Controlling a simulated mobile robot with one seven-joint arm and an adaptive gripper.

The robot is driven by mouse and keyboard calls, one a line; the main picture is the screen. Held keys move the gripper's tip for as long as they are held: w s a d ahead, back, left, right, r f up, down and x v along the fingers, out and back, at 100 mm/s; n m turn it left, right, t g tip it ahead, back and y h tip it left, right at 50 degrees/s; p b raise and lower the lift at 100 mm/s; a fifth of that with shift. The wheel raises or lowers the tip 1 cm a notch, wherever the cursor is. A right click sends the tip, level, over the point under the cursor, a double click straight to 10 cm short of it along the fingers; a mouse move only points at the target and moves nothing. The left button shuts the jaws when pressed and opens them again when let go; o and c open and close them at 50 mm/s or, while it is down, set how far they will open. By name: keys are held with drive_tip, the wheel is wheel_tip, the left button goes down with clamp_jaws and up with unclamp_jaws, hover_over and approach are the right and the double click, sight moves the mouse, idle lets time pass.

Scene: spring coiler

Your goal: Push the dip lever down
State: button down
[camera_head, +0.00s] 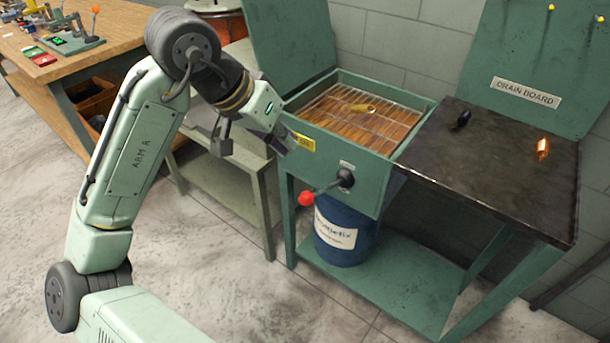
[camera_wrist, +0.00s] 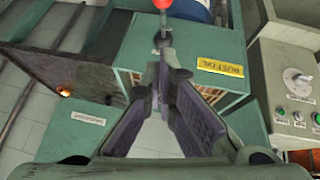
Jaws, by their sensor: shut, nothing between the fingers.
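The dip lever is a dark rod with a red ball knob (camera_head: 305,198). It comes from a black pivot (camera_head: 345,178) on the front of the green dip tank (camera_head: 345,150) and points to the lower left in the head view. The red knob (camera_wrist: 162,3) also shows at the top edge of the wrist view. My gripper (camera_head: 284,142) is above and left of the knob, by the tank's left front corner, apart from the lever. In the wrist view its fingers (camera_wrist: 163,55) converge, shut and empty, with the knob beyond the tips.
A wire rack (camera_head: 370,112) with a brass-coloured part lies in the tank. The dark drain board (camera_head: 490,165) holds small parts on the right. A blue drum (camera_head: 345,232) stands below the tank. A grey-green stand (camera_head: 222,175) is at left; open floor lies in front.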

drive_tip(key=x, duration=0.3)
drive_tip(key=s+p+x, duration=0.1)
drive_tip(key=x, duration=0.2)
drive_tip(key=a+f+x, duration=0.1)
drive_tip(key=x, duration=0.3)
drive_tip(key=shift+s+f+p, duration=0.15)
drive_tip(key=shift+s+p, duration=0.15)
drive_tip(key=shift+p, duration=0.1)
drive_tip(key=shift+s+d+f, duration=0.1)
drive_tip(key=shift+s+f, duration=0.05)
drive_tip(key=shift+f, duration=0.4)
drive_tip(key=shift+f, duration=0.15)
